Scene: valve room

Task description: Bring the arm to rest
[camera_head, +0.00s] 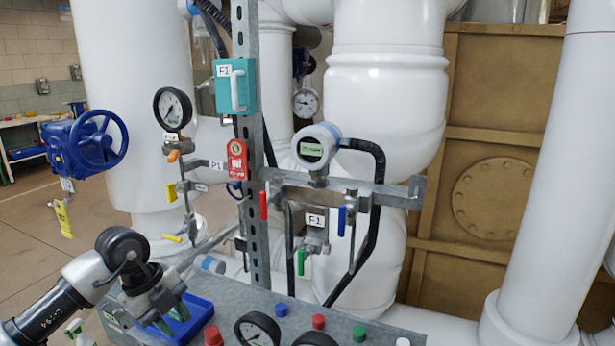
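My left arm (60,300) comes in from the lower left, with its black wrist bent downward. My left gripper (167,318) points down over the blue tray (203,311) at the left end of the grey panel. Its two green-tipped fingers stand apart, and I see nothing between them. I cannot tell whether the fingertips touch the tray. My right gripper is not in view.
The panel (240,298) carries gauges and coloured knobs close to the right of the gripper. Behind it stand a metal post (257,180), a valve manifold and thick white pipes. A blue handwheel (97,138) is at the left. Open floor (35,240) lies at far left.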

